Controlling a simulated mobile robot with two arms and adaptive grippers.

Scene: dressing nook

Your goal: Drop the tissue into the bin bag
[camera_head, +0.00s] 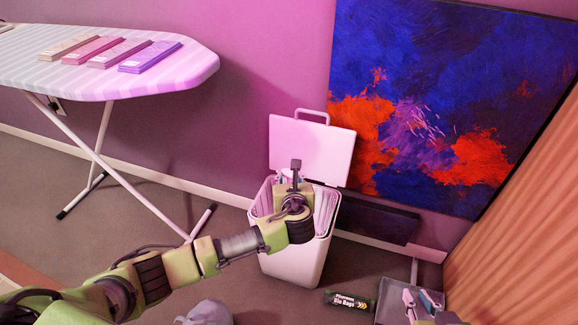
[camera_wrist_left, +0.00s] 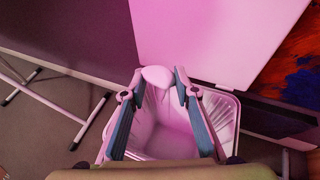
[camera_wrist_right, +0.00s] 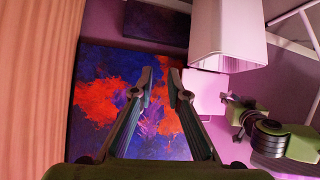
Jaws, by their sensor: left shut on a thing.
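My left gripper (camera_wrist_left: 158,80) is shut on a small pale tissue (camera_wrist_left: 156,74), held between its fingertips. In the left wrist view the tissue is over the open mouth of a white bin, whose pleated pale liner, the bin bag (camera_wrist_left: 219,108), shows around the inside. In the head view the bin (camera_head: 290,264) stands on the floor with its lid (camera_head: 312,148) raised, and my left arm hides part of its mouth. My right gripper (camera_wrist_right: 161,78) has its fingertips apart with nothing between them, away from the bin.
An orange curtain (camera_head: 520,210) hangs at the right.

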